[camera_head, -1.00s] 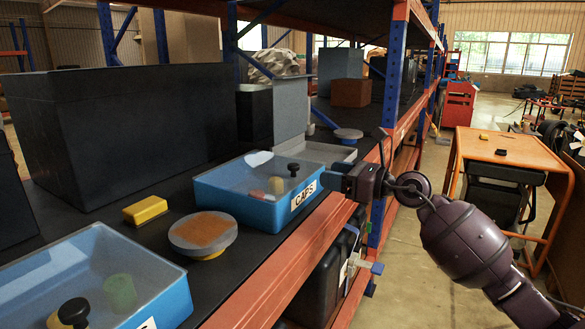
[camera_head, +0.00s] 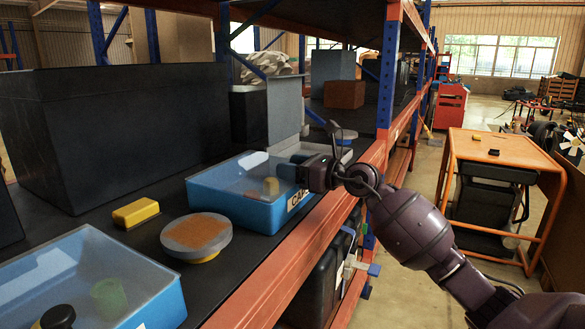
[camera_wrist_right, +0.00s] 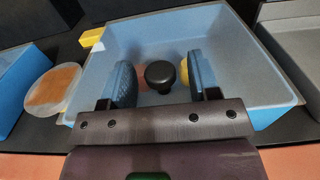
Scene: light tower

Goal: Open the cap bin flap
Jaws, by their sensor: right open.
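The cap bin (camera_head: 240,206) is a blue box on the dark shelf, with a lettered white label on its front, partly covered by my right gripper. A clear flap (camera_head: 235,170) lies over its top, looking closed. The black knob (camera_wrist_right: 160,73) shows in the right wrist view between the fingers of my right gripper (camera_wrist_right: 162,80), which are open on either side of it. I cannot tell whether they touch it. In the head view, my right gripper (camera_head: 303,170) is over the bin's right side and hides the knob. Small yellow and reddish things show inside the bin.
A yellow block (camera_head: 141,212) and a round disc with an orange top (camera_head: 196,237) lie left of the bin. Another blue bin (camera_head: 85,285) stands at the near left. A grey open tray (camera_wrist_right: 290,50) adjoins on the right. A large dark crate (camera_head: 115,130) stands behind.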

